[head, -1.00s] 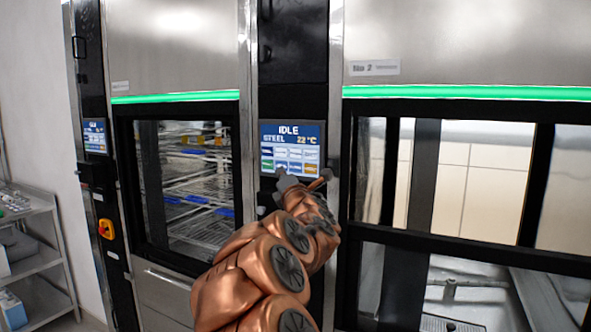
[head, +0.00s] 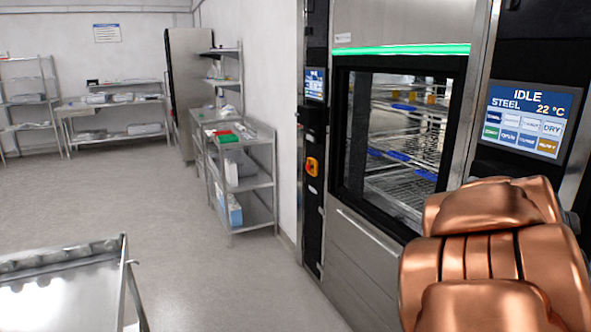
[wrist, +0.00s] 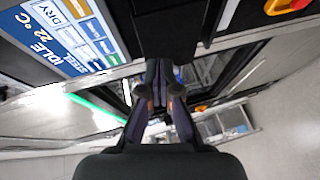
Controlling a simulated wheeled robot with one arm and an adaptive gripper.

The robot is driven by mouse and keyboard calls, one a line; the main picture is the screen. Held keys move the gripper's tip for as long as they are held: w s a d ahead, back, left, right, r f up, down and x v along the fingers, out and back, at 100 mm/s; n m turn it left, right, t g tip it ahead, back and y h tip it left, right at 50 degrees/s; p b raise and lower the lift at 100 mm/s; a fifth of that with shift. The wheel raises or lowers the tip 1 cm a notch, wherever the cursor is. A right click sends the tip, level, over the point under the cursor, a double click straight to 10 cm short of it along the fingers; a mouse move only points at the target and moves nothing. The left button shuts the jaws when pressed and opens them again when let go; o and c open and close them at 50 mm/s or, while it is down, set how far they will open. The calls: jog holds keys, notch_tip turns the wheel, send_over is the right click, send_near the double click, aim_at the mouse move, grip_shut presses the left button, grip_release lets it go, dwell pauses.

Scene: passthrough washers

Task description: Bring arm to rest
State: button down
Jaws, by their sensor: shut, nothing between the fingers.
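My copper arm fills the lower right of the head view, folded close to me in front of the washer. My gripper is hidden in the head view. In the wrist view my gripper (wrist: 160,75) has its two fingers close together, with nothing held between them. The fingers are in front of the washer front. The washer's touch panel (head: 525,120) reads IDLE, STEEL, 22 °C. It also shows tilted at the upper left of the wrist view.
The washer door (head: 400,140) has a glass window with wire racks behind it, under a green light strip (head: 415,50). A steel shelf cart (head: 245,190) stands by the wall. A metal table (head: 60,285) is at the lower left. The floor (head: 200,260) between is clear.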

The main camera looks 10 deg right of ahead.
jog(key=s+a+f+m+g+y, duration=0.3)
jog(key=s+a+f, duration=0.3)
jog(key=a+f, duration=0.3)
jog(key=s+a+f+m+g+y, duration=0.35)
jog(key=s+a+f, duration=0.35)
jog(key=a, duration=0.4)
jog(key=s+a+f+g+y, duration=0.2)
jog(key=s+a+f+g, duration=0.1)
jog(key=s+a, duration=0.5)
jog(key=s+a+f+g+y+p, duration=0.1)
jog(key=s+a+f+g+y, duration=0.2)
jog(key=s+a, duration=0.6)
jog(key=shift+s+f, duration=0.4)
jog(key=shift+s, duration=0.25)
jog(key=shift+m, duration=0.25)
